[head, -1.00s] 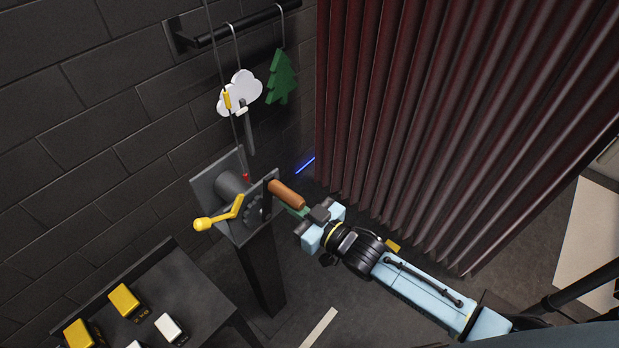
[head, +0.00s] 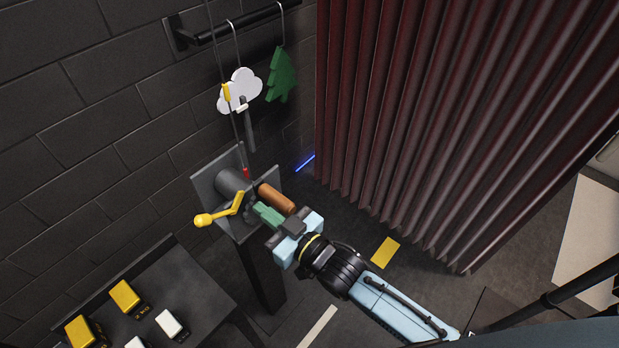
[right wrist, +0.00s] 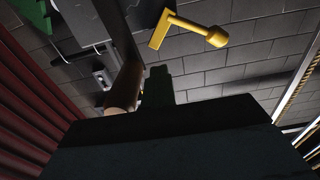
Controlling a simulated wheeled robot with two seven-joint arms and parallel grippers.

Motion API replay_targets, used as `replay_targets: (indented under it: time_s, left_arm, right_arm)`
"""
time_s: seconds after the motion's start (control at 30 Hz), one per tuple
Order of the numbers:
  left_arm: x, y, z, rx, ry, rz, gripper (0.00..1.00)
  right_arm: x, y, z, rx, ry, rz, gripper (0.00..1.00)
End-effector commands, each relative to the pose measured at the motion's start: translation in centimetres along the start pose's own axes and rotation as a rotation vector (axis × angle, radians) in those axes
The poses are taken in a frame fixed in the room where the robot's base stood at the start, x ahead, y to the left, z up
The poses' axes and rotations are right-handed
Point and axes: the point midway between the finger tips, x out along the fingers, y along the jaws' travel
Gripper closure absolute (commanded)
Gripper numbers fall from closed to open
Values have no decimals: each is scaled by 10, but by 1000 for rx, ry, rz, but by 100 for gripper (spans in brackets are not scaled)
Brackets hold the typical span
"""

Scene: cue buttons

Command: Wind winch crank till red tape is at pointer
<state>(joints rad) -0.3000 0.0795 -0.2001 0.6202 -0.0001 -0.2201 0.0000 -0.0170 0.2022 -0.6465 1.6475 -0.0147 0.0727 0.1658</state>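The winch (head: 232,183) stands on a dark post. Its brown wooden crank handle (head: 277,198) sticks out to the right, and a yellow lever (head: 203,219) sticks out at the left. The red tape (head: 246,173) is on the cable just above the drum, well below the white pointer (head: 241,108). My right gripper (head: 266,213) has its green fingers together beside the handle, on its lower left side, seemingly against it. In the right wrist view the handle (right wrist: 122,92) lies just left of the fingers (right wrist: 158,87). My left gripper is out of view.
A yellow tape (head: 227,92) is higher on the cable. A white cloud (head: 245,83) and a green tree (head: 281,75) hang from a wall bar. A red curtain (head: 420,100) stands at the right. A dark table with yellow and white buttons (head: 125,297) is at lower left.

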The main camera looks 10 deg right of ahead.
Motion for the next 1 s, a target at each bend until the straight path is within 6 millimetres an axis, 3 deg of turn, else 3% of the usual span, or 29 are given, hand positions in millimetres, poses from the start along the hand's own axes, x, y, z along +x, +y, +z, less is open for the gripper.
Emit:
replay_targets:
  time_s: [0.27,0.53,1.0]
  left_arm:
    - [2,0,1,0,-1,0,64]
    - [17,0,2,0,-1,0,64]
    - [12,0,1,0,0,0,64]
  right_arm:
    - [-2,-1,6,0,-9,0,100]
    - [-5,-16,29,0,-12,0,100]
    - [-4,-17,26,-1,-12,-1,100]
